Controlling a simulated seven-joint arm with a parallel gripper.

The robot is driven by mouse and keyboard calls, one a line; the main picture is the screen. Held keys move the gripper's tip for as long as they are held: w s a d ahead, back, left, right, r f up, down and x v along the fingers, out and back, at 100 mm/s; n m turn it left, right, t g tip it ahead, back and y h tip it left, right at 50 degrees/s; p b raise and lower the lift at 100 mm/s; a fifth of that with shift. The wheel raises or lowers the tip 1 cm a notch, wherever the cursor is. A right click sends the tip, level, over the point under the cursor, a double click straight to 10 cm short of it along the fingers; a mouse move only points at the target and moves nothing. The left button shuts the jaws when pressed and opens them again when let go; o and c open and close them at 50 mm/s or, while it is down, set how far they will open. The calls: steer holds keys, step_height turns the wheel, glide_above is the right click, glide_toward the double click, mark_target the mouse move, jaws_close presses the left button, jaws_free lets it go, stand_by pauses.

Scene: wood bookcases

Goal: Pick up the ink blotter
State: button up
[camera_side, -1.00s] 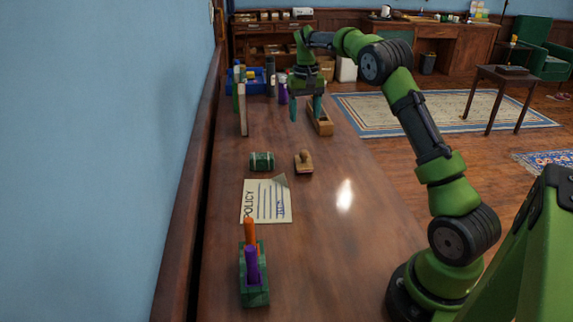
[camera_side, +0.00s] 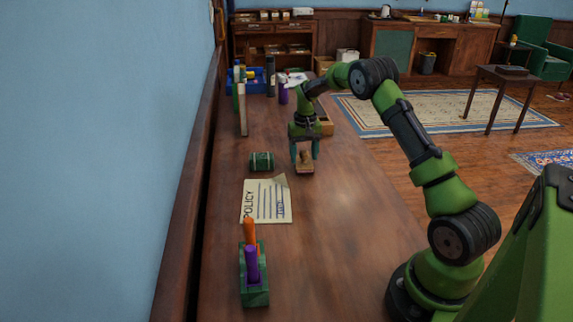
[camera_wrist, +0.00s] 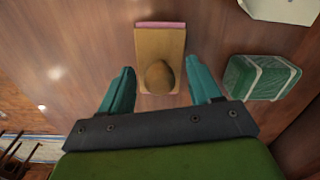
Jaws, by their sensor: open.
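The ink blotter (camera_side: 304,166) is a small wooden block with a rounded knob on top, lying on the long brown desk (camera_side: 330,240). In the wrist view the blotter (camera_wrist: 160,45) shows a tan top, a brown knob and a pink strip along its far edge. My gripper (camera_side: 305,155) is open above the blotter in the side view, its teal fingers on either side of it. In the wrist view my gripper (camera_wrist: 160,92) has its fingers apart, with the blotter's near end lying between and ahead of them. Nothing is held.
A policy paper (camera_side: 266,201) and a green pen holder (camera_side: 254,285) lie nearer the camera. A wooden box (camera_side: 326,122) and several upright items stand behind. The desk's right side is clear.

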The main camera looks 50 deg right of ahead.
steer(key=shift+f, duration=0.15)
jaws_close()
steer(key=shift+r, duration=0.2)
